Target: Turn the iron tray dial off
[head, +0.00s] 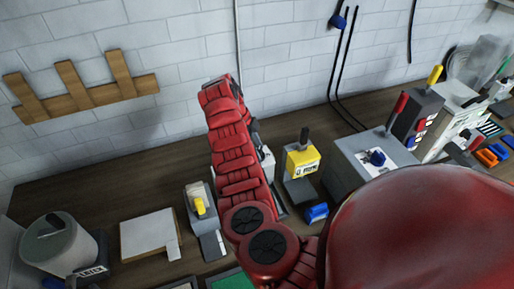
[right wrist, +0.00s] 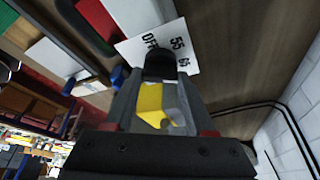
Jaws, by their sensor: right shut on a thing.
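In the right wrist view a black dial knob (right wrist: 160,62) stands at a white plate (right wrist: 187,44) marked OFF, 55 and 65. My right gripper (right wrist: 158,84) is shut on the dial, with a finger on each side. A yellow and pale piece (right wrist: 153,104) shows between the fingers, and I cannot tell whether it belongs to the dial. In the head view my red right arm covers most of the dial's unit, and only a pale edge (head: 268,166) shows beside it. The dial's exact setting is not readable. My left gripper is not in view.
A yellow box with a black lever (head: 303,160) stands right of my arm, and a grey box with a blue knob (head: 376,157) beyond it. A yellow-knobbed unit (head: 199,205) and a white plate (head: 148,235) are at left. The bench (head: 120,185) is bare toward the wall.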

